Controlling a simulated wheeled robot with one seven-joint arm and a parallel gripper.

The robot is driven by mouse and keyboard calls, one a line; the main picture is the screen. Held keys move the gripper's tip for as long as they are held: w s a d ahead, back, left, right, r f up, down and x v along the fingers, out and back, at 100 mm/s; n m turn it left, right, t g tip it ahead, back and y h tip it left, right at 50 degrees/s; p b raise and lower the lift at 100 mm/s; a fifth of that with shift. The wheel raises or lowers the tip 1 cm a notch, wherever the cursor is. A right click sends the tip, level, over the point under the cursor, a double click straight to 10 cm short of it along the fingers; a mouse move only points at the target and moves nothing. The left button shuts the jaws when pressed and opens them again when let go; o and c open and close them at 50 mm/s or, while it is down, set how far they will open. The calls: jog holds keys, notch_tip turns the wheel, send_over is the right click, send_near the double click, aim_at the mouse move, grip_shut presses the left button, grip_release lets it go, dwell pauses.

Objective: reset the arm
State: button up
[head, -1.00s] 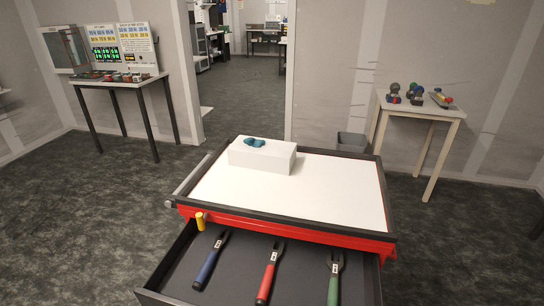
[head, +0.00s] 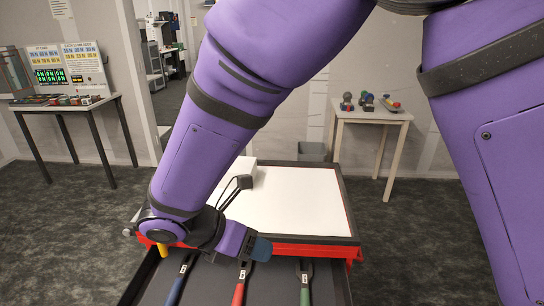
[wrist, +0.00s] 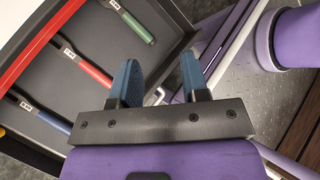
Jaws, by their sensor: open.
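My arm now fills much of the head view, reaching down to the front of the red cart. My gripper (head: 262,248) is at the cart's front edge, over or near the open drawer. In the wrist view my gripper (wrist: 160,85) shows two blue fingers spread apart with nothing between them. Beyond the fingers lies the open drawer with a blue-handled tool (head: 178,284), a red-handled tool (head: 239,290) and a green-handled tool (head: 304,292). The wrist view also shows the red-handled tool (wrist: 92,70) and the green-handled tool (wrist: 135,27).
The cart's white top (head: 300,205) carries a white block, mostly hidden behind my arm. A yellow piece (head: 163,250) is at the cart's front left. A side table (head: 370,116) with small items stands at the back right, another table (head: 60,104) at the left. A grey bin (head: 312,151) stands behind the cart.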

jog(key=w+d+r+m+g+y, duration=0.1)
jog(key=d+r+m+y, duration=0.2)
jog(key=d+r+m, duration=0.55)
jog(key=w+d+r+m+g+y, duration=0.15)
jog(key=d+r+m, duration=0.4)
jog(key=d, duration=0.55)
jog(key=s+d+r+m+t+y, duration=0.2)
jog(key=s+d+r+m, duration=0.1)
jog(key=s+d+m, duration=0.2)
jog(key=s+d+r+m+t+y, duration=0.2)
jog(key=s+d+r+m, duration=0.2)
jog(key=d+m, duration=0.5)
jog(key=shift+s+d+m+t, duration=0.2)
jog(key=shift+s+m+t, duration=0.15)
jog(key=shift+s+m, duration=0.45)
